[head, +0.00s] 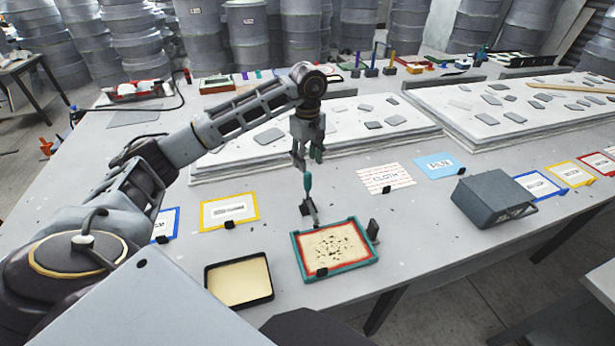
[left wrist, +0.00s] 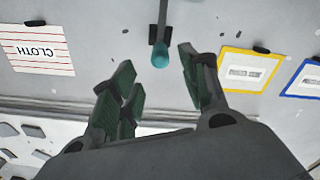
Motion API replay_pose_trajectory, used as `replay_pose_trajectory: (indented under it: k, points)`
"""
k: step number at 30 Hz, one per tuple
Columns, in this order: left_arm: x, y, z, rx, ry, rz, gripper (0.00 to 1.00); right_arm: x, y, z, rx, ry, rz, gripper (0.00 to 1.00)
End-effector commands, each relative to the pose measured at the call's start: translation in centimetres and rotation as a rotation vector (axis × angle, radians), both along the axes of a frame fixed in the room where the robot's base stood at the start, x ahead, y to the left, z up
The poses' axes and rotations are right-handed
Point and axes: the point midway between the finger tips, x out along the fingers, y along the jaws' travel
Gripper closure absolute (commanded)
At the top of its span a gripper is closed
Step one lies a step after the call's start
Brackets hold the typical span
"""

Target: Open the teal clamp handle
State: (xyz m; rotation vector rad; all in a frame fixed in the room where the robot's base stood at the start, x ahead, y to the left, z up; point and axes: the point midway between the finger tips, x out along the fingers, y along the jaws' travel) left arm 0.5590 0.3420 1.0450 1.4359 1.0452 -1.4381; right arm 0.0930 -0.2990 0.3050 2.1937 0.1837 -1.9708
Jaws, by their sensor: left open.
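The teal clamp handle (head: 308,182) stands upright on its grey metal clamp (head: 309,208), at the back left of a teal frame (head: 297,262). My left gripper (head: 308,159) hangs fingers down, just above the handle and apart from it. In the left wrist view, the handle's round teal tip (left wrist: 161,54) shows between the spread, green-padded fingers of my left gripper (left wrist: 155,70), near their tips. The gripper is open and empty. I cannot tell the exact height gap. My right gripper is not in view.
The frame holds a red-edged, speckled cream sheet (head: 332,250). A black tray (head: 209,278) with cream filling lies left of it. A grey box (head: 494,199) stands at right. A cloth card (head: 385,178) and a yellow-edged card (head: 229,211) lie nearby. White panels (head: 350,150) lie behind.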

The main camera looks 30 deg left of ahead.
Motion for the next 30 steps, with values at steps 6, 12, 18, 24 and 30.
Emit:
replay_pose_trajectory:
  k: [6, 12, 18, 24, 30]
  points:
    - [-0.1, 0.0, -2.8, 0.0, 0.003, 0.0, 0.55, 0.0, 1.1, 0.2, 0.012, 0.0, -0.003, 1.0]
    - [-0.1, 0.0, -5.2, 0.0, 0.002, -0.001, 0.55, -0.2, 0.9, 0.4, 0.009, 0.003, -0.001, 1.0]
    - [-0.1, 0.0, -6.9, -0.001, 0.001, -0.001, 0.55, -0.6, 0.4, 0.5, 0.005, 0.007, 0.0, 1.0]
    - [-0.1, 0.0, -7.4, 0.0, 0.0, -0.001, 0.55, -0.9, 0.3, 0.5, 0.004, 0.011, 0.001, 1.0]
    - [0.0, 0.0, -7.5, 0.0, 0.0, -0.001, 0.55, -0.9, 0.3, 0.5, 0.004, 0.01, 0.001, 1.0]
